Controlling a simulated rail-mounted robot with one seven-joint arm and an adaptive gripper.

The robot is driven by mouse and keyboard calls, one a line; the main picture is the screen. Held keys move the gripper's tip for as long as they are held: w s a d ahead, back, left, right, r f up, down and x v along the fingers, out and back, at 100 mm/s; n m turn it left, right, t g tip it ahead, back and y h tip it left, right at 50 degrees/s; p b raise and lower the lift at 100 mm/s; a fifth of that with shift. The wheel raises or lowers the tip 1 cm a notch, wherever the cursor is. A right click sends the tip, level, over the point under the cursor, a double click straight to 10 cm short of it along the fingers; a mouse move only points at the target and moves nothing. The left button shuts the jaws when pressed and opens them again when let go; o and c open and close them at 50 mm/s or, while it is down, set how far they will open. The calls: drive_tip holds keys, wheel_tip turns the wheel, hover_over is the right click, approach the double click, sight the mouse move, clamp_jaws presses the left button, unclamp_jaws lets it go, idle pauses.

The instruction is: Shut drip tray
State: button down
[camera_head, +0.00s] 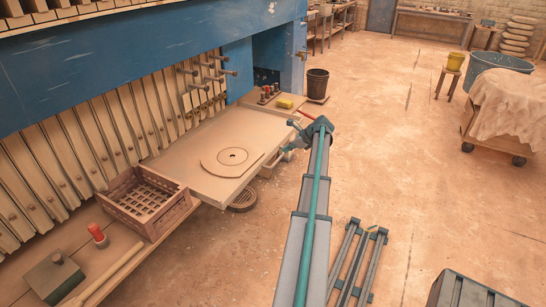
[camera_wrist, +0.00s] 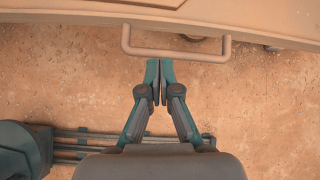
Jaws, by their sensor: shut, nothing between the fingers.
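The drip tray (camera_head: 187,167) is a wide, flat tan tray that juts out from the press in the head view. A round disc (camera_head: 232,157) with a dark centre hole lies on it. In the wrist view a tan front (camera_wrist: 230,12) fills the top edge, with a bar handle (camera_wrist: 176,52) below it. My gripper (camera_wrist: 157,70) is shut and empty, its fingertips just short of the handle and apart from it. In the head view my gripper (camera_head: 294,131) is beside the tray's right end, partly hidden by my arm.
A slatted crate (camera_head: 143,200) stands at the tray's near left side. A black bucket (camera_head: 317,84) and a yellow block (camera_head: 285,103) are behind the tray. A round floor drain (camera_head: 243,199) lies below it. The floor (camera_head: 390,150) to the right is mostly clear.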

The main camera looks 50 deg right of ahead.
sight(268, 159)
drive_tip(key=shift+m, duration=0.7)
drive_tip(key=p+x, duration=0.1)
drive_tip(key=x, duration=0.4)
drive_tip(key=p+x, duration=0.1)
drive_tip(key=x, duration=0.4)
drive_tip(key=shift+w+a+r, duration=0.1)
drive_tip(key=shift+w+r, duration=0.05)
drive_tip(key=shift+w, duration=0.15)
